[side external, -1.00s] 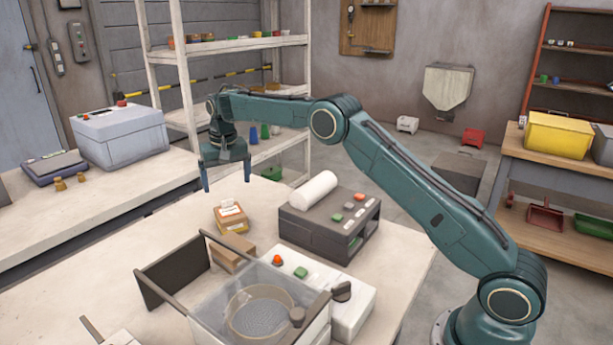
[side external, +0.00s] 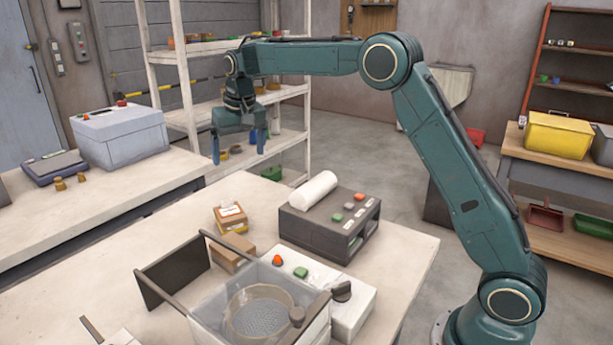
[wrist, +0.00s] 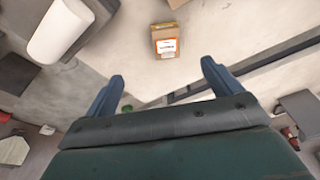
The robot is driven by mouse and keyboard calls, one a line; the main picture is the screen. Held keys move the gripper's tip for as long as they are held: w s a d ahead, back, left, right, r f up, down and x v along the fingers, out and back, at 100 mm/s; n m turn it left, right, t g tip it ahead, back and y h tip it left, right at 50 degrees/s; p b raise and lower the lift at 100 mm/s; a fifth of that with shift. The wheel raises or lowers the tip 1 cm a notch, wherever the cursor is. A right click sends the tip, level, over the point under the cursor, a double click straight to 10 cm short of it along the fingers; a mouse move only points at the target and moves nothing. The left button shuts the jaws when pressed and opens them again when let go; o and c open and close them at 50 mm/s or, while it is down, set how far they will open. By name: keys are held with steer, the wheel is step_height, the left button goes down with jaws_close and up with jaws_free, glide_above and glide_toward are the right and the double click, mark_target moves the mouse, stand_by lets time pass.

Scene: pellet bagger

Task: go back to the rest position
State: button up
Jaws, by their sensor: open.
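My gripper (side external: 238,157) is open, with nothing between its fingers. It points down in the air above the far edge of the work table (side external: 400,262), in front of the white shelf rack. In the wrist view my gripper (wrist: 160,82) shows two blue fingers spread apart. A small stack of boxes with a label (side external: 230,215) stands on the table, apart from the gripper and nearer the camera. The labelled box also shows in the wrist view (wrist: 165,42), beyond the fingertips.
The dark machine with a white roll (side external: 325,225) stands on the table to the right. A clear-walled bin (side external: 220,300) and a white control box (side external: 345,312) are in front. The white shelf rack (side external: 150,75) stands behind the gripper. A grey case (side external: 120,140) sits on the left bench.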

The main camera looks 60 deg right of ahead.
steer(key=s+a+r+n+t, duration=0.1)
steer(key=s+r, duration=0.4)
steer(key=s, duration=0.6)
steer(key=s+a+r+n+t, duration=0.1)
steer(key=s+r, duration=0.3)
steer(key=s, duration=0.6)
steer(key=s+a+f+n, duration=0.1)
steer(key=s+f, duration=0.2)
steer(key=s, duration=0.6)
steer(key=s+a+f+n+t, duration=0.1)
steer(key=s+f, duration=0.3)
steer(key=s, duration=0.6)
steer(key=shift+s+y, duration=0.3)
steer(key=shift+y, duration=0.1)
